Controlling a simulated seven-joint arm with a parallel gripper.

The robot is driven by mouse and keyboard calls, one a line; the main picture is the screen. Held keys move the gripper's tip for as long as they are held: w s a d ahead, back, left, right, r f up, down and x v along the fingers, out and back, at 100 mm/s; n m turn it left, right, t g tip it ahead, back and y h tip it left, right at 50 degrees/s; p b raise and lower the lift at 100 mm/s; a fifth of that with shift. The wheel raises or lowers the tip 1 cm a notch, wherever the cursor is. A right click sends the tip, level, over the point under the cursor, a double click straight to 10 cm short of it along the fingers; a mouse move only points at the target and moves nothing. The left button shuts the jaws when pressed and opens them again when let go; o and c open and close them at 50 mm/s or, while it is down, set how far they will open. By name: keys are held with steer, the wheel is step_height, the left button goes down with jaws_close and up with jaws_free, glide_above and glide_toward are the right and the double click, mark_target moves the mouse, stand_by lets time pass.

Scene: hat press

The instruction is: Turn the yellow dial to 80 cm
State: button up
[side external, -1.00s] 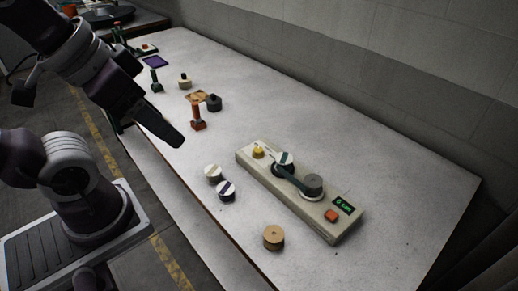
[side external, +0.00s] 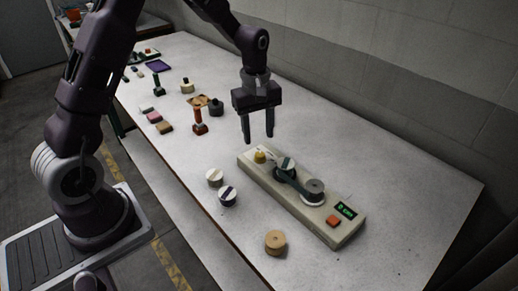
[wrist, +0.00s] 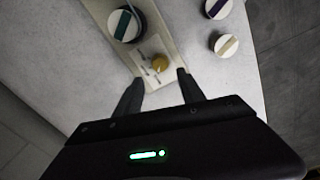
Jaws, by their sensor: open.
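The yellow dial (side external: 260,156) sits at the left end of the long beige press unit (side external: 322,231). In the wrist view the dial (wrist: 159,62) shows on a pale plate with small markings that I cannot read. My gripper (side external: 258,140) is open and empty, pointing down above the dial end of the unit. In the wrist view its two fingers (wrist: 160,82) stand apart on either side below the dial, without touching it. A green-lit display (side external: 346,210) is at the unit's right end; its digits are too small to read surely.
Two striped round pieces (side external: 228,196) and a tan cylinder (side external: 275,242) stand in front. Stamps and blocks lie further left. The table's right side is clear.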

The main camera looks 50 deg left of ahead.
mark_target(259, 153)
step_height(259, 153, down, 6)
steer(key=shift+f, duration=0.1)
steer(key=shift+w, duration=0.1)
jaws_close()
